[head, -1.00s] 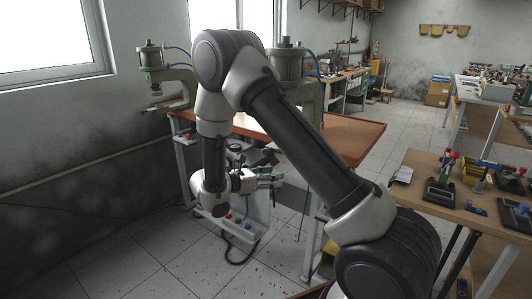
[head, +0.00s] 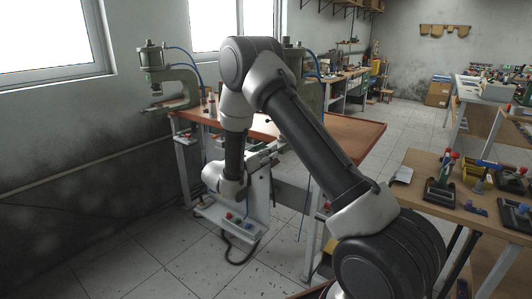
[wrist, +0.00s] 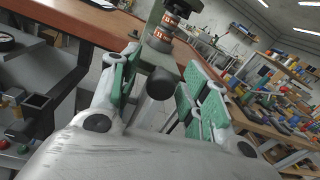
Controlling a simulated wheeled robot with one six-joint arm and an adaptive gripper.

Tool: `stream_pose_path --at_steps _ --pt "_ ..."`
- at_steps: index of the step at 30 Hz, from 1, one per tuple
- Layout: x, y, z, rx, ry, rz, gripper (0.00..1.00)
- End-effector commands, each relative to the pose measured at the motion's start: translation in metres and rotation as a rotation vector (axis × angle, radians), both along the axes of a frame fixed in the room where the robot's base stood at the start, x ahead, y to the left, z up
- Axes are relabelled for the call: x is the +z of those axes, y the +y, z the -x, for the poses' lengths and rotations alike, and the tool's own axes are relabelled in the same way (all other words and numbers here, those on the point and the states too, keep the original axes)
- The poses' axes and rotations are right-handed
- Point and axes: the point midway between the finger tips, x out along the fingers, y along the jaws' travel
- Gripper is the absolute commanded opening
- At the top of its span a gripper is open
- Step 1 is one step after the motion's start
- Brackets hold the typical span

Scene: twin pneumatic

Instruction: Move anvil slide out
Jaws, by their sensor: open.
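In the wrist view my gripper (wrist: 158,78) is open, with its green-padded fingers spread apart. A black round knob (wrist: 161,86) shows in the gap between the fingers, apart from both pads. A grey-green press part (wrist: 161,60) is behind the knob, with an orange-marked ring stack (wrist: 166,28) above it. I cannot tell for certain whether the knob belongs to the anvil slide. In the head view one green press (head: 165,75) stands at the left. A second press (head: 306,88) is largely hidden behind my arm. My gripper (head: 266,156) is low, by the bench's front edge.
The brown bench top (head: 350,135) lies behind my arm. A control box with coloured buttons (head: 235,218) sits low on the bench frame. A side table (head: 425,190) with fixtures stands at the right. The tiled floor is open in front of the bench.

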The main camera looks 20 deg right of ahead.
Motion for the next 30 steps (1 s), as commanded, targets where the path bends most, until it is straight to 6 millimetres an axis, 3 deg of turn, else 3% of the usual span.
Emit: stream_pose_path --at_steps 5,12,13,20,30 --pt "0.0 0.0 0.0 0.0 0.0 0.0 0.46" --pt "0.0 0.0 0.0 -0.001 0.0 -0.001 0.02" --pt "0.0 0.0 0.0 -0.001 0.0 -0.001 0.0" --pt "0.0 0.005 0.003 0.001 0.001 -0.001 0.0" --pt "-0.001 0.08 0.046 0.007 0.001 -0.001 0.0"
